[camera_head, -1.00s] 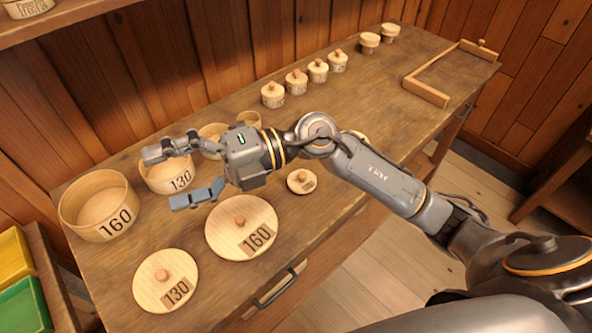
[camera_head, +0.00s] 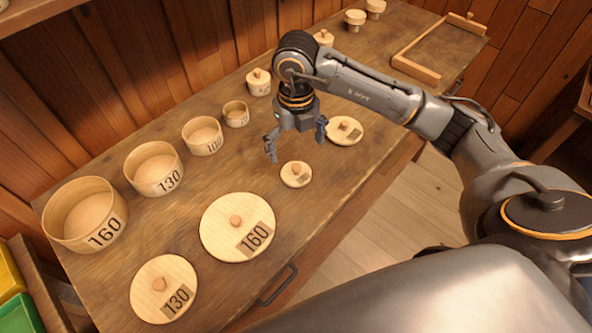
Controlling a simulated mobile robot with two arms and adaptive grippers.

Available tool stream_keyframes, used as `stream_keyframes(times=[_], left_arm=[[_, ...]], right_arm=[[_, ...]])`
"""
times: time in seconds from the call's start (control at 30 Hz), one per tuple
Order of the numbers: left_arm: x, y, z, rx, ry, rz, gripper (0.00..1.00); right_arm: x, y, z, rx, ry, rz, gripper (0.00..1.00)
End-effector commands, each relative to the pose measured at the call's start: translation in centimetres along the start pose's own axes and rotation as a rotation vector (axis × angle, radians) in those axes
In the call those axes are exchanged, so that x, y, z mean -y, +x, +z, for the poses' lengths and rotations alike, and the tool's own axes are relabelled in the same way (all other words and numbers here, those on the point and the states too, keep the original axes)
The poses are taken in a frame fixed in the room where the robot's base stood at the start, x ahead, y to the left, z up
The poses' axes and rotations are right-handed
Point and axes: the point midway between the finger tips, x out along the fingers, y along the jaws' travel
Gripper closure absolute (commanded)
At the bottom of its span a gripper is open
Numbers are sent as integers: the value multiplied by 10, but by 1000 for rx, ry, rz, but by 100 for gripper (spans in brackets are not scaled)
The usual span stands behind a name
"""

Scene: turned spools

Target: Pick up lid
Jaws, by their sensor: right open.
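My right gripper (camera_head: 296,142) is open and empty, pointing down above the table just behind a small round lid (camera_head: 296,174) with a knob. A larger lid marked 160 (camera_head: 222,240) and a lid marked 130 (camera_head: 150,292) lie flat toward the front left. Another lid (camera_head: 345,131) lies to the right of the gripper. Open round boxes stand in a row behind: the 160 box (camera_head: 62,222), the 130 box (camera_head: 142,181), the 100 box (camera_head: 203,146) and a smaller box (camera_head: 236,120). The small lid's label is too small to read. My left gripper does not show.
Several small lidded boxes, such as one at the back (camera_head: 259,88), stand along the rear of the table (camera_head: 120,255); my right arm hides some. A wooden frame (camera_head: 417,70) lies at the far right. Yellow (camera_head: 8,275) and green (camera_head: 18,312) bins are at lower left.

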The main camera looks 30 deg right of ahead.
Motion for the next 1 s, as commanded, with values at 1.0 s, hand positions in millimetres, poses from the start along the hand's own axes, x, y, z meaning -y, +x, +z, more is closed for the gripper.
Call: stream_keyframes(times=[1.0], left_arm=[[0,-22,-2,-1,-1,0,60]], right_arm=[[-1,73,-3,1,-2,3,27]])
